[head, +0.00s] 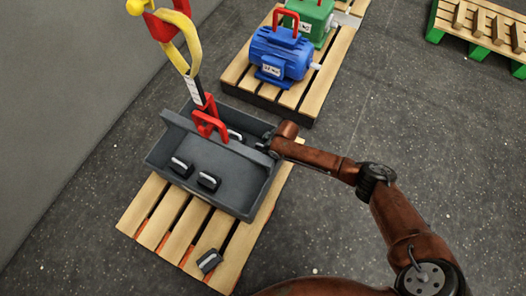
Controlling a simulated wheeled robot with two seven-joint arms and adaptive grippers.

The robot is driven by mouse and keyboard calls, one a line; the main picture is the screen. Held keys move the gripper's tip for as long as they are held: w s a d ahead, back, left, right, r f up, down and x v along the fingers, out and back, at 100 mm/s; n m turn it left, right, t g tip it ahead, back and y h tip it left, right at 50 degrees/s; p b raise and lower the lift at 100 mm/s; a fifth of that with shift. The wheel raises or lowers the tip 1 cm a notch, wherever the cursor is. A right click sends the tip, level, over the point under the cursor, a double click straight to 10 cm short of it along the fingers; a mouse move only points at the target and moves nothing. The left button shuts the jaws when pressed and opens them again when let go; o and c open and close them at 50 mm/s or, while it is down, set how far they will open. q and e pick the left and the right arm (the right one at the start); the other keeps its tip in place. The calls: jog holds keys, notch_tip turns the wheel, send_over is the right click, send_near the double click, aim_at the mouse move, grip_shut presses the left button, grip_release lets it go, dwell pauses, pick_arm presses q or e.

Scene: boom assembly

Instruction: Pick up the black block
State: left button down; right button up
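Several black blocks with pale stripes are in view. One black block (209,261) lies on the slats of the near wooden pallet (172,222). Two more, a left one (181,167) and a right one (208,181), lie in the near part of the grey bin (240,204). Another dark piece (234,135) shows partly behind the red hooks. My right gripper (264,142) is at the bin's right rim, away from the block on the pallet. Its fingers are small and partly hidden, so I cannot tell if they hold anything. My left gripper is out of view.
Red hooks (207,118) on a yellow sling (191,44) hang over the bin. A blue motor (280,55) and a green machine (311,18) stand on a pallet behind. Another pallet (484,25) is at upper right. The floor to the right is clear.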

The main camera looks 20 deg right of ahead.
jog(key=shift+d, duration=0.1)
grip_shut()
jog(key=shift+w+r, duration=0.3)
jog(key=shift+w, duration=0.1)
dwell(0.3)
